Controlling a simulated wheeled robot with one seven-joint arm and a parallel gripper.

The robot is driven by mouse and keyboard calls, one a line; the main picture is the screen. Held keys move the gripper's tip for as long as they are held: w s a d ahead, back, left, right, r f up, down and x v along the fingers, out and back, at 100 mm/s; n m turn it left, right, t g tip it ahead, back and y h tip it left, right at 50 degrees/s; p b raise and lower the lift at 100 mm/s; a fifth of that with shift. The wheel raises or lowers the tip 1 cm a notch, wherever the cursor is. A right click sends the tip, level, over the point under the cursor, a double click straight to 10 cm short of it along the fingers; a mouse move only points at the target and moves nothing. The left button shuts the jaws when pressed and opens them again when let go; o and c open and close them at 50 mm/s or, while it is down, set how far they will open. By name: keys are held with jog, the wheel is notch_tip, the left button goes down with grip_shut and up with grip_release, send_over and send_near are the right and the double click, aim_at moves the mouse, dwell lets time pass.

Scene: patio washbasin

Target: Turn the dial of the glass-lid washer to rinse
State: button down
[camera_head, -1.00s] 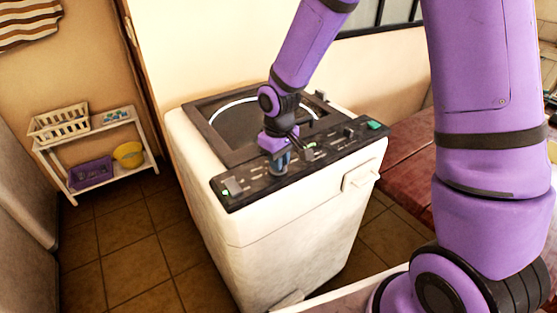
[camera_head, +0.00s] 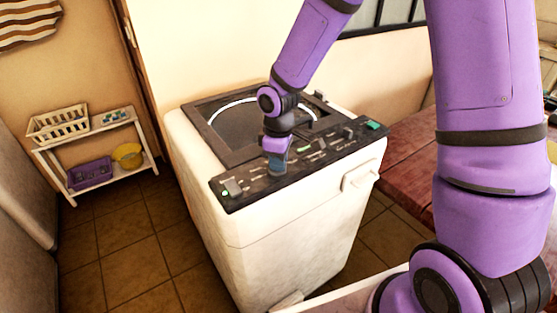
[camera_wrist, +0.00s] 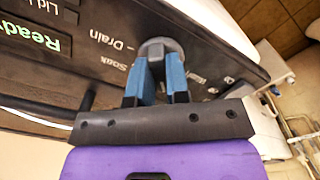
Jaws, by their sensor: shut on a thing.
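The washer (camera_head: 285,240) is a white top-loader with a round glass lid (camera_head: 240,122) and a dark control panel (camera_head: 325,152) along its front edge. My gripper (camera_head: 277,165) points down at the panel, left of its middle. In the wrist view my gripper's blue fingers (camera_wrist: 156,80) are shut on the grey round dial (camera_wrist: 160,47). The words "Drain" and "Soak" show left of the dial, and a green "Ready" display (camera_wrist: 32,35) is farther left. Other labels around the dial are partly hidden by the fingers, and the rinse mark cannot be read.
A white shelf (camera_head: 95,143) with a cream basket (camera_head: 58,124), a purple bin (camera_head: 89,174) and a yellow bowl (camera_head: 128,155) stands at the left. A reddish wooden surface (camera_head: 410,150) lies right of the washer. Tiled floor (camera_head: 130,255) is clear at the front left.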

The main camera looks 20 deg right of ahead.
jog(key=c, duration=1.1)
grip_release()
notch_tip(320, 180, up, 11)
jog(key=shift+f, duration=0.1)
